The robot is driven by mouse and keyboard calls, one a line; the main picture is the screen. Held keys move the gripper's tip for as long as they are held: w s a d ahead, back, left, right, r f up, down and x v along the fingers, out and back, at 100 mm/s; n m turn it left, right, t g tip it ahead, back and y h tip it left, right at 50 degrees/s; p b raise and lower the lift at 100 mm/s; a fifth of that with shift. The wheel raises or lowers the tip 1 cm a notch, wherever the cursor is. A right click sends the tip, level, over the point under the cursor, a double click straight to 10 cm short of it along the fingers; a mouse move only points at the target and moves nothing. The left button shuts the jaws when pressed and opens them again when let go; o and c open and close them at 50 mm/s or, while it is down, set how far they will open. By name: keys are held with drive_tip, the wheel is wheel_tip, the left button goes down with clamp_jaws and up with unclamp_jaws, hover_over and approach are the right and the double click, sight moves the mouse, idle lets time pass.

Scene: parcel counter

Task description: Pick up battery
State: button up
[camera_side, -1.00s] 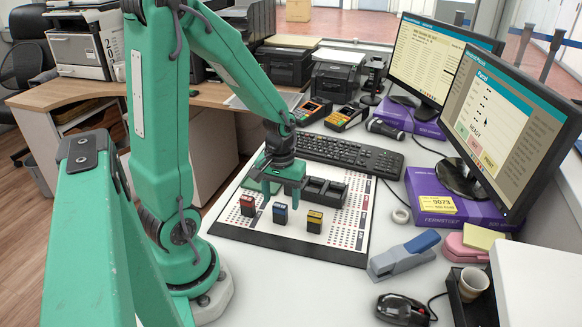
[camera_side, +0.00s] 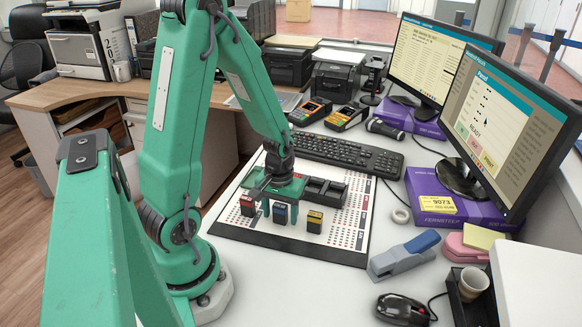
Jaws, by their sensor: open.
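Three small dark batteries stand in a row on the white printed mat (camera_side: 235,228): one with a red top (camera_side: 247,206), one with a blue top (camera_side: 280,213) and one with a yellow top (camera_side: 314,222). My green gripper (camera_side: 279,205) is open and low over the mat, its fingers around or just behind the blue-topped battery. I cannot tell whether they touch it. The red-topped battery is close to the left finger. The yellow-topped battery stands clear to the right.
A black compartment tray (camera_side: 325,191) lies on the mat just behind my gripper. A keyboard (camera_side: 347,153) is beyond it. The mat's front right is clear.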

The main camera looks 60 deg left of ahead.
sight(280, 205)
drive_tip(key=shift+f, duration=0.15)
idle(0.4)
drive_tip(key=c, duration=1.1)
drive_tip(key=shift+r, duration=0.2)
drive_tip(key=shift+r, duration=1.95)
drive_tip(key=s+d+r, duration=0.1)
drive_tip(key=d+r, duration=0.5)
drive_tip(key=d, duration=0.5)
drive_tip(key=shift+s+d+r, duration=0.25)
drive_tip(key=shift+r, duration=0.1)
